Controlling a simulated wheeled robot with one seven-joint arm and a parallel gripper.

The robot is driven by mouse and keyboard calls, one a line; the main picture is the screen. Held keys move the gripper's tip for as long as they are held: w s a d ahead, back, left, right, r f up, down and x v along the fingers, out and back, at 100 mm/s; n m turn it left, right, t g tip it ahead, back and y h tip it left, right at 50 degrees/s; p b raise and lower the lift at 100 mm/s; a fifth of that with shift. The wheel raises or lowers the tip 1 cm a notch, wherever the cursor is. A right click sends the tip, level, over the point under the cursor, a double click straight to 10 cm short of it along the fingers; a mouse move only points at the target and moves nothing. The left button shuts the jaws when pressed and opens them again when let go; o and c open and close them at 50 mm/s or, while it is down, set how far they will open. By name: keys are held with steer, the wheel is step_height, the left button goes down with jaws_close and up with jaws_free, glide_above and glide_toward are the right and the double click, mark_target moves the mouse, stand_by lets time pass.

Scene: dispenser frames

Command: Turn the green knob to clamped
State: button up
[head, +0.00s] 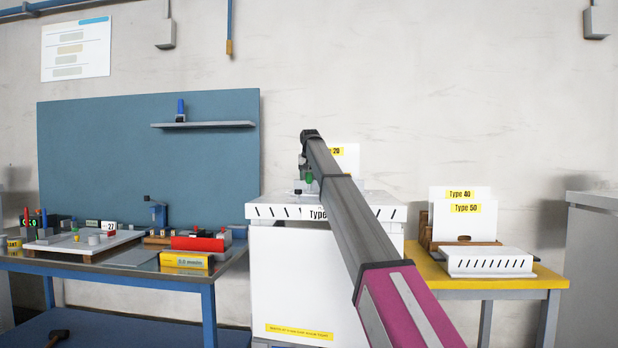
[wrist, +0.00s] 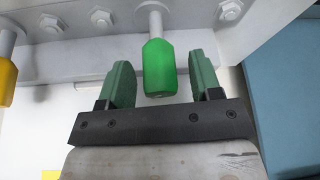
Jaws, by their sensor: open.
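The green knob (wrist: 159,70) hangs on a pale metal stem below a light grey bar in the wrist view. My gripper (wrist: 162,80) is open, with one green finger on each side of the knob. A gap shows between the knob and each finger, so it is not gripped. In the head view a small green spot (head: 308,179), probably the knob, shows beside my arm above the white cabinet. My arm hides much of that area, and my fingers cannot be made out there. No clamped marking can be read.
A yellow knob (wrist: 7,68) hangs left of the green one. Several hex bolts line the grey bar (wrist: 185,45) behind. The white cabinet (head: 290,270) stands between a cluttered blue workbench (head: 209,300) and a yellow table (head: 520,283) with white card holders.

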steer(key=c, duration=0.9)
steer(key=shift+n+g+y, duration=0.3)
steer(key=shift+n+y, duration=0.3)
steer(key=shift+n, duration=1)
steer(key=shift+c, duration=0.2)
steer(key=o, duration=0.9)
steer(key=shift+o, duration=0.2)
steer(key=shift+r, duration=0.1)
steer(key=v, duration=1)
steer(key=shift+s+r, duration=0.25)
steer(key=shift+r, duration=0.05)
